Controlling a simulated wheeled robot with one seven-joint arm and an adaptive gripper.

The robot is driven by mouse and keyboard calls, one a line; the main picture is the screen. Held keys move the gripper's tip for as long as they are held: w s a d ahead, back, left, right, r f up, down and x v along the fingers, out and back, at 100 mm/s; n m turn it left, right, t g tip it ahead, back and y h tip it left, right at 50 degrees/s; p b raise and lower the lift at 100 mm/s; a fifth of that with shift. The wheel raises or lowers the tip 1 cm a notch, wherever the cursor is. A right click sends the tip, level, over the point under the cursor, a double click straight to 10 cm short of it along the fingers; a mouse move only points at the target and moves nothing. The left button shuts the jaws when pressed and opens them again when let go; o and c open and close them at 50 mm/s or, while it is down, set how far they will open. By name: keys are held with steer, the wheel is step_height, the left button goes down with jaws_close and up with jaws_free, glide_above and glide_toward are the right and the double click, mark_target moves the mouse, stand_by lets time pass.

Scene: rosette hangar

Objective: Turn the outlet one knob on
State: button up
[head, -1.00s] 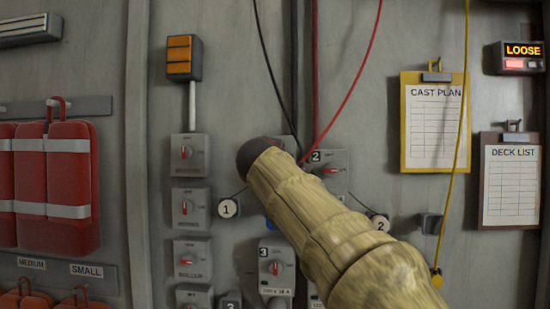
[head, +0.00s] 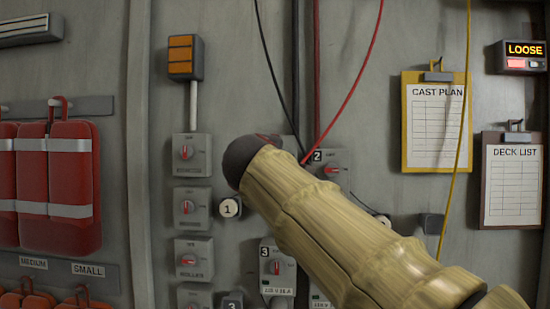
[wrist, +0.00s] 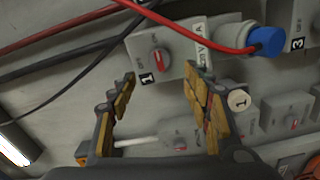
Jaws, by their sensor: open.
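The outlet one knob (wrist: 157,60) is a red-marked dial on a grey box (wrist: 143,50) labelled 1, seen in the wrist view. Its exact setting is too small to read. My gripper (wrist: 163,80) is open, with yellow-padded fingers on either side of the view and the knob beyond, between their tips. The fingers look empty, and I cannot tell the remaining distance to the knob. In the head view my arm hides outlet one and my gripper.
A red cable (wrist: 190,38) crosses the outlet box near a blue plug (wrist: 266,42). A round tag 1 (wrist: 239,100) hangs beside the right finger. Outlet two (head: 327,170) and outlet three (head: 277,268) sit close by. Several switch boxes (head: 192,208) line the left.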

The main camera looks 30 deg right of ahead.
steer(key=v, duration=0.3)
steer(key=shift+s+a, duration=0.15)
steer(key=shift+s, duration=0.1)
stand_by(0.4)
steer(key=s+a+f+m+g+y, duration=0.2)
steer(key=f+g, duration=0.1)
steer(key=f, duration=1.1)
steer(key=s+a+f+m+g+y, duration=0.2)
steer(key=s+f+y, duration=0.1)
steer(key=f, duration=1.1)
steer(key=s+a+f+m+g+y, duration=0.2)
steer(key=s+a+f, duration=0.2)
steer(key=s+f, duration=0.7)
steer(key=s+a+f+m+g+y, duration=0.2)
steer(key=s+a+f+y, duration=0.1)
steer(key=s+f, duration=0.8)
step_height(320, 180, down, 2)
steer(key=shift+s+a+f+m, duration=0.2)
steer(key=shift+s+a+m, duration=0.2)
steer(key=shift+a, duration=0.35)
